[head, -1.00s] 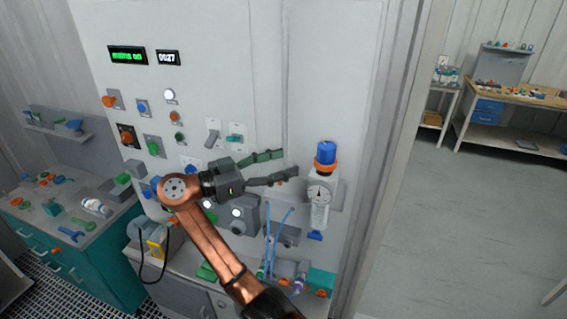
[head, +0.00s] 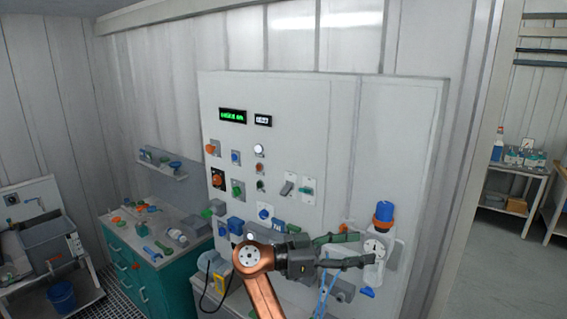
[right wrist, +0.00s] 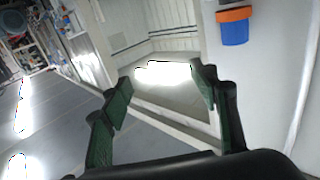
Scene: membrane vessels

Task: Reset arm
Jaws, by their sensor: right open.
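My right gripper (head: 352,250) is in front of the grey control panel (head: 330,110), its jaws apart and pointing right. Nothing is between its green-padded fingers. In the right wrist view its fingers (right wrist: 163,100) are spread over bare floor and wall. My left gripper is not in view.
Switches and knobs, including an orange knob (head: 211,148), cover the panel left of the gripper. A teal cabinet (head: 148,285) with tools on top stands to the left. Open floor (head: 470,275) lies to the right.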

